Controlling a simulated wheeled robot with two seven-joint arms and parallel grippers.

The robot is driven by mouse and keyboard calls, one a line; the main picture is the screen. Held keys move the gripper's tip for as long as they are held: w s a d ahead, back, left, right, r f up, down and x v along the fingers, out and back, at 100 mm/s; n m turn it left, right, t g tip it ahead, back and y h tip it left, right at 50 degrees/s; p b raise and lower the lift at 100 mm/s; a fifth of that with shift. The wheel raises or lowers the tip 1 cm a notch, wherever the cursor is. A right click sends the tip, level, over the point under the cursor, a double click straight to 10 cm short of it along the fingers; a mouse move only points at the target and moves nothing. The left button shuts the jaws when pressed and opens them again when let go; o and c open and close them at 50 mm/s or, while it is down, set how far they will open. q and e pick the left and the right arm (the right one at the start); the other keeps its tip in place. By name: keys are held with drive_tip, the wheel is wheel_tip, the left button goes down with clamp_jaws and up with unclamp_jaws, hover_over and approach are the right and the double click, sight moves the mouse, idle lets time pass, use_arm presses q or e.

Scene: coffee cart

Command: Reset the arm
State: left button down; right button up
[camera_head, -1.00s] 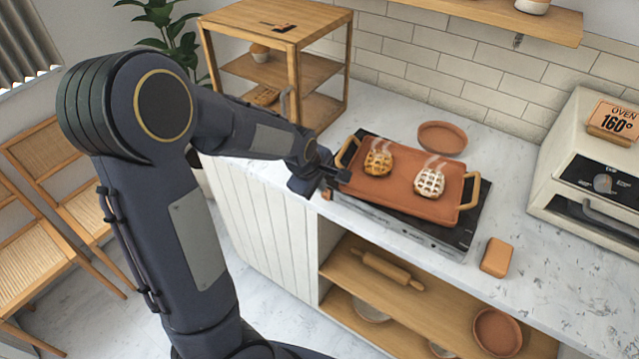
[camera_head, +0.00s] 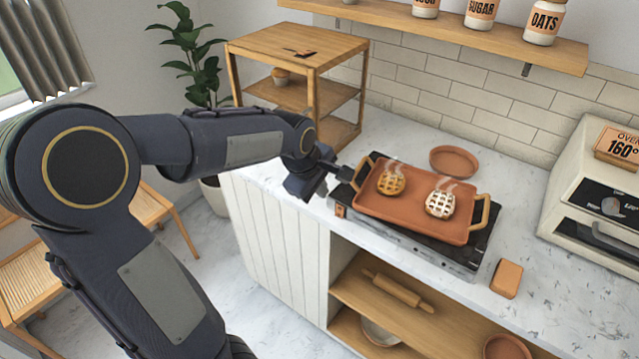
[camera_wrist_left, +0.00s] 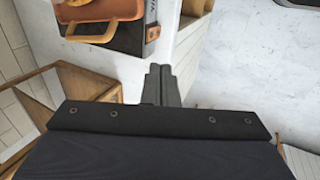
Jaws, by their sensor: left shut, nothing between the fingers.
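My left gripper (camera_head: 343,174) is at the left end of the griddle in the head view, beside its left handle. The wrist view shows its fingers (camera_wrist_left: 161,85) together, shut and empty, pointing toward the counter edge, apart from the griddle handle. My left arm reaches in from the left of the head view. My right gripper is not in view.
An orange griddle pan (camera_head: 412,216) with two steaming waffles sits on a dark stove (camera_head: 452,250). A round dish (camera_head: 454,161), a sponge-like block (camera_head: 507,278), an oven (camera_head: 590,195) and a wooden shelf unit (camera_head: 262,45) stand on the marble counter (camera_head: 400,130).

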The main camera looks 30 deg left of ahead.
use_arm(q)
drive_tip(key=shift+s+r, duration=0.1)
drive_tip(key=shift+r, duration=0.65)
drive_tip(key=s+d+m+h, duration=0.1)
drive_tip(key=s+d+m, duration=0.3)
drive_tip(key=s+m, duration=0.3)
drive_tip(key=s+d+m+h, duration=0.2)
drive_tip(key=s+d+m, duration=0.3)
drive_tip(key=s, duration=0.9)
drive_tip(key=m, duration=0.3)
drive_tip(key=shift+s+f+t, duration=0.15)
drive_tip(key=shift+f+t, duration=0.1)
drive_tip(key=shift+t, duration=0.05)
